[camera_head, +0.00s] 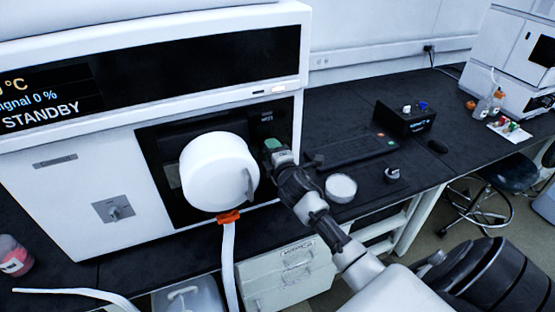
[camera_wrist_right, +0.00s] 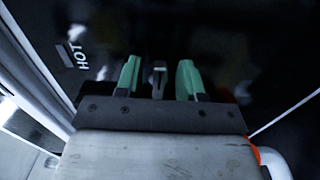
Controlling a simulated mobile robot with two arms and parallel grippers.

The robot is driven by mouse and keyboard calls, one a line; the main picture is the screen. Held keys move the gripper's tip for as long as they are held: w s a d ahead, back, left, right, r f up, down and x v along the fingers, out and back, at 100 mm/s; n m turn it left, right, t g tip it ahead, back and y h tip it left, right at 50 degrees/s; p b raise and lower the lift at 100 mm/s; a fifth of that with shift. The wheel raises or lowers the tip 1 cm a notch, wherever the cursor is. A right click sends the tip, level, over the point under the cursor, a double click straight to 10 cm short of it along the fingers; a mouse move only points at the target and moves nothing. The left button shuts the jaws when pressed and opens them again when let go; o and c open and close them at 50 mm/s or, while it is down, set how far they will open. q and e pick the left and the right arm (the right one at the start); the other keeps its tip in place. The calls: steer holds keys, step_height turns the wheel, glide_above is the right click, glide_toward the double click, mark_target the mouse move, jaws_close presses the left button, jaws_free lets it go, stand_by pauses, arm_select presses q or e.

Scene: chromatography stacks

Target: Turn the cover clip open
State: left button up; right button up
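A white round cover (camera_head: 212,172) sits in the dark recess at the front of the instrument. My right gripper (camera_head: 273,146) is just right of this cover, its tip close to the dark panel. In the right wrist view its two green fingers (camera_wrist_right: 158,80) are apart. A small grey clip (camera_wrist_right: 158,77) stands between them, with a visible gap on each side. The clip is hidden behind my gripper in the head view. My left gripper is not in view.
The instrument (camera_head: 90,180) has a display reading STANDBY. A HOT label (camera_wrist_right: 74,54) is beside the fingers. An orange fitting (camera_head: 229,217) with a white tube is below the cover. A keyboard (camera_head: 345,150) and a white round dish (camera_head: 341,187) are on the bench to the right.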

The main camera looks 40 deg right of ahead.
steer(key=b+v, duration=0.1)
steer(key=v, duration=0.9)
steer(key=shift+b, duration=0.35)
steer(key=shift+s+d, duration=0.1)
steer(key=s+a+f+m+g+y, duration=0.1)
steer(key=s+f+m+g, duration=0.2)
steer(key=f, duration=0.9)
steer(key=s+a+f+m+g+y, duration=0.1)
steer(key=s+a+f+g, duration=0.3)
steer(key=f, duration=0.7)
steer(key=s+d+f+m+g+y, duration=0.15)
steer(key=s+f, duration=0.25)
steer(key=f, duration=0.8)
steer(key=s+a+f+m+g, duration=0.2)
steer(key=s+f, duration=0.4)
steer(key=s, duration=0.4)
steer(key=s+a+f+m+g, duration=0.3)
steer(key=s+f, duration=0.3)
steer(key=s, duration=0.5)
steer(key=s+a+f+m+g, duration=0.2)
steer(key=s+f, duration=0.4)
steer(key=s, duration=0.5)
steer(key=shift+a+g+y, duration=0.45)
steer(key=shift+a, duration=0.7)
steer(key=shift+f, duration=0.1)
